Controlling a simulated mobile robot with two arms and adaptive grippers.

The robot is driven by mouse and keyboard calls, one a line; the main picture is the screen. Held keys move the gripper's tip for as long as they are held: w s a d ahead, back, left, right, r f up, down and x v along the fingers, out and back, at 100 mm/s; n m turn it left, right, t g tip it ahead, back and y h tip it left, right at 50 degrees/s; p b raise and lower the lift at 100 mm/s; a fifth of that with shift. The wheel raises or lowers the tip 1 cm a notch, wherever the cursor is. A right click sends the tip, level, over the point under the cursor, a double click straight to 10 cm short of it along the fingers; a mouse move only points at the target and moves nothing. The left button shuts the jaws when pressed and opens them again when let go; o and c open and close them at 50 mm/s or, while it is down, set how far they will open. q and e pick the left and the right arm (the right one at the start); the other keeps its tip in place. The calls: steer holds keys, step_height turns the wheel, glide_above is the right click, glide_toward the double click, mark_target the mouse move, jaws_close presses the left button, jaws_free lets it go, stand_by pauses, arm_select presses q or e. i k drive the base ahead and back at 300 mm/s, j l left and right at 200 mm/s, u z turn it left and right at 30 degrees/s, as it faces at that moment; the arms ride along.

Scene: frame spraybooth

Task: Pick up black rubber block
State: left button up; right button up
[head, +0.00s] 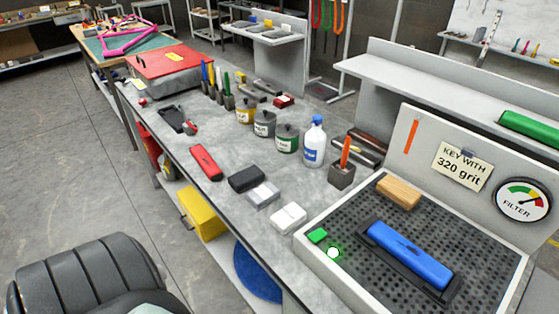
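A black block (248,179) with rounded edges, which looks like the rubber block, lies flat on the grey workbench (215,135). It sits between a red block (206,162) on its left and a grey-and-white block (263,194) just in front on its right. Its top and near side are in clear view. Neither of my grippers shows in the head view, so I cannot see whether they are open or shut.
A white block (289,218) and the perforated tray (372,228) with a blue sanding block (410,254) lie to the right. Labelled cans and a white bottle (314,145) stand behind. A dark ribbed shape (80,280) fills the lower left corner.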

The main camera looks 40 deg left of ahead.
mark_target(249, 177)
steer(key=k+j+z, duration=0.1)
steer(key=j+z, duration=0.25)
steer(key=k+j+z, duration=0.1)
steer(key=j+z, duration=0.25)
steer(key=j, duration=0.15)
steer(key=k+j+z, duration=0.2)
steer(key=j+z, duration=0.15)
